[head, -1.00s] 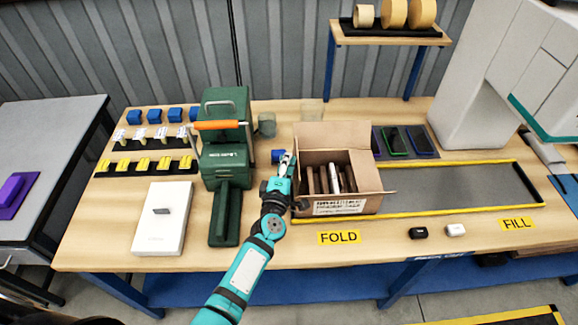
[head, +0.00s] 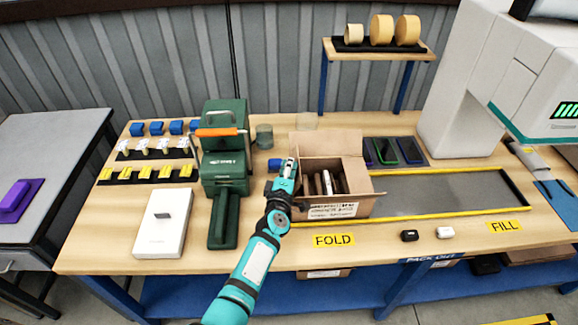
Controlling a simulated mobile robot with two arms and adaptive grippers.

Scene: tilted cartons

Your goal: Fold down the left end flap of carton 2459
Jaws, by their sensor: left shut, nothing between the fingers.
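The open cardboard carton (head: 335,211) stands on the bench behind the FOLD label, with several dark upright items inside. Its back flap (head: 330,144) stands up and its right flap sticks outward. A printed label is on its front; I cannot read a number. My left gripper (head: 289,165) is shut and empty at the carton's left edge, with the arm reaching up from below. The gripper hides much of that edge, so I cannot tell how the left end flap lies or whether they touch. My right gripper is not in view.
A green machine (head: 225,165) with an orange handle stands left of the carton. A yellow-edged grey mat (head: 440,192) runs to its right. Small black and white items (head: 445,232) lie in front. A tape shelf (head: 385,53) and large white machine (head: 470,90) stand behind.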

